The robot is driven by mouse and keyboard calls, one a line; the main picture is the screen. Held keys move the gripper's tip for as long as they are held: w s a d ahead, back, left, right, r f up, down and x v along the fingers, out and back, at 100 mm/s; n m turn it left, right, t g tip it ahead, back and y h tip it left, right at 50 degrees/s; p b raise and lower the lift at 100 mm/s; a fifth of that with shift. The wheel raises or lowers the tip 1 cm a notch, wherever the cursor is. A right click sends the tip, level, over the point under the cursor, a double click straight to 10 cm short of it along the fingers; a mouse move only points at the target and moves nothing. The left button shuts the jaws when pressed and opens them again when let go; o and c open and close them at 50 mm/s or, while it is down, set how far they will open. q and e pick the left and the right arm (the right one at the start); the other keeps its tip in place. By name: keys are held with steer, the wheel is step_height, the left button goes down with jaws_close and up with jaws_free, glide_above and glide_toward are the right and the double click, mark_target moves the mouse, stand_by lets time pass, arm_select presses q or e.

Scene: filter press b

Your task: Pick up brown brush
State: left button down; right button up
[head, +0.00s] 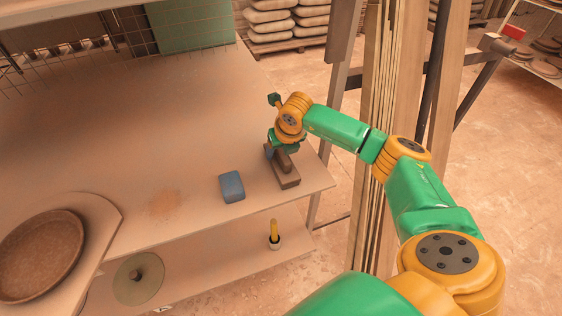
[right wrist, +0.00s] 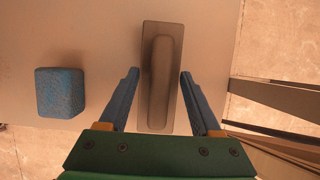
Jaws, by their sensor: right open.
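The brown brush (head: 287,178), a flat block with a raised handle, lies on the table near its right edge. In the right wrist view the brush (right wrist: 161,60) points away from me, its handle upward. My right gripper (head: 279,153) is over the brush in the head view. In the right wrist view the fingers of the right gripper (right wrist: 159,75) are open, one on each side of the brush, with gaps beside it. Whether the fingertips are level with the handle is hard to tell. My left gripper is not in view.
A blue block (head: 232,186) lies left of the brush on the table (head: 130,120); it also shows in the right wrist view (right wrist: 60,92). A round brown dish (head: 40,255) is at lower left. A small pot with a yellow handle (head: 274,238) stands on the lower shelf. Upright posts stand at right.

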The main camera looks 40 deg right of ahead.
steer(key=shift+f, duration=0.15)
steer(key=shift+c, duration=0.2)
jaws_close()
